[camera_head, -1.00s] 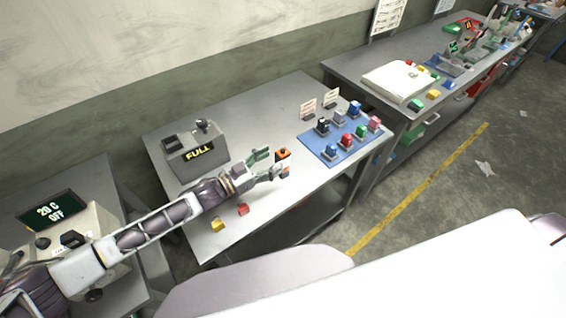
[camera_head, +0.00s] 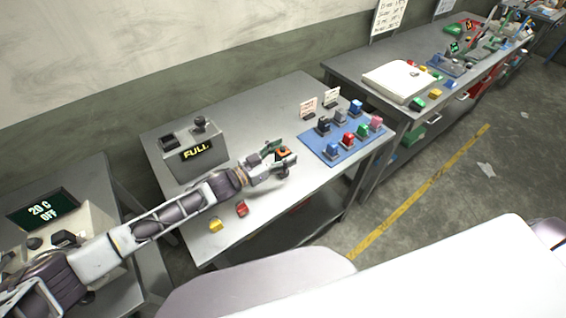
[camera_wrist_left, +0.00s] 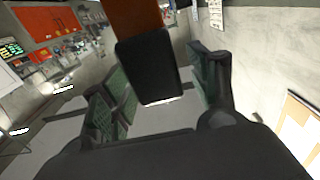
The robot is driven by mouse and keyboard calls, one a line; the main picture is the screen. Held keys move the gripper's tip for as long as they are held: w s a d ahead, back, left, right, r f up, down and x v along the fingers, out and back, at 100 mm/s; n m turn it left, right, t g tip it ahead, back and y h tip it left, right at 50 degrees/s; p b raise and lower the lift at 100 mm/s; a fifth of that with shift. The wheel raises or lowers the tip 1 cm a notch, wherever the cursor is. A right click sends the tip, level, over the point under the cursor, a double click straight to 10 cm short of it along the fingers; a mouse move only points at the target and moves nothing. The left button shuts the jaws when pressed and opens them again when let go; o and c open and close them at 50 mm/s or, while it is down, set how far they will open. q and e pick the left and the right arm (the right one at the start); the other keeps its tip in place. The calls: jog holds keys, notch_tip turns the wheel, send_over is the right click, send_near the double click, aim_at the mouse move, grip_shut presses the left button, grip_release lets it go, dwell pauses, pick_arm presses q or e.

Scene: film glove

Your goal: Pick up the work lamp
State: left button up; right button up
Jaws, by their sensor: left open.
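The work lamp (camera_head: 284,153) is a small orange and black block on the grey table, near the left edge of the blue mat. My left gripper (camera_head: 277,161) is open, with its fingers at the lamp. In the left wrist view, an orange and black body, which looks like the lamp (camera_wrist_left: 147,68), stands between the spread green-padded fingers of the gripper (camera_wrist_left: 158,72). Gaps show on both sides of it. The lamp's lower part is partly hidden by the fingers in the head view. My right gripper is out of view.
The blue mat (camera_head: 327,153) to the right carries several coloured blocks. A grey box reading FULL (camera_head: 193,150) stands at the back left. A yellow block (camera_head: 215,226) and a red block (camera_head: 242,208) lie near the front edge. The table's back middle is clear.

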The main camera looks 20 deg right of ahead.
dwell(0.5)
pick_arm(q)
jog(key=shift+r, duration=0.1)
jog(key=c, duration=1.3)
jog(key=shift+r+b, duration=0.45)
jog(key=shift+r, duration=4.55)
